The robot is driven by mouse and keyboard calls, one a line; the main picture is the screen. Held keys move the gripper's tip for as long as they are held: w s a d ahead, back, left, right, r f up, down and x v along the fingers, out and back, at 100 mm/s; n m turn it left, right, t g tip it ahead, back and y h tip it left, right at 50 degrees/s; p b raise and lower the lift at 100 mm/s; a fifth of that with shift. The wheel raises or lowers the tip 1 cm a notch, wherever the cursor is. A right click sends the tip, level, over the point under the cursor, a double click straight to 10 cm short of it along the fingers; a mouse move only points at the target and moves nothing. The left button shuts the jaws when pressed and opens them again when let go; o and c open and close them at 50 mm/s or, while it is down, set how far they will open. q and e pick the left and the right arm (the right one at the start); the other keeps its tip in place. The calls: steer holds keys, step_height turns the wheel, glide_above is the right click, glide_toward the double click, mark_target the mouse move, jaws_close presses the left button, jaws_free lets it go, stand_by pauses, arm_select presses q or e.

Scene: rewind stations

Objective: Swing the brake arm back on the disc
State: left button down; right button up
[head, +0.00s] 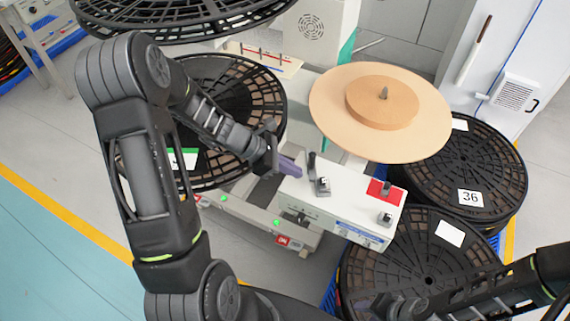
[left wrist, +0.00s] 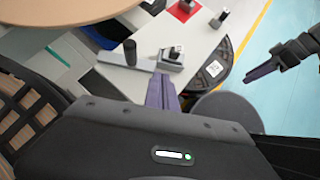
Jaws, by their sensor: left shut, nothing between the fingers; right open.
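The tan disc (head: 335,100) with a smaller raised hub stands flat beyond a white control box (head: 345,205). On the box top is what looks like the brake arm, a short grey bar with a black knob (head: 323,186) and a black upright post (head: 312,165) beside it. In the left wrist view the grey bar (left wrist: 148,63) lies just past my fingertips, apart from the disc's edge (left wrist: 60,12). My left gripper (head: 290,165) is shut and empty at the box's left end, close to the bar; contact is unclear. My right gripper (left wrist: 262,70) is open, off to the right.
A red panel (head: 380,192) and another black knob (head: 386,217) sit at the box's right end. Black reels lie around it, one labelled 36 (head: 470,198), another (head: 425,260) in front. Open floor (head: 60,160) is at the left.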

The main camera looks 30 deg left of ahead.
mark_target(315, 181)
arm_select(q)
steer(key=shift+x, duration=2.35)
steer(key=shift+w+d, duration=0.15)
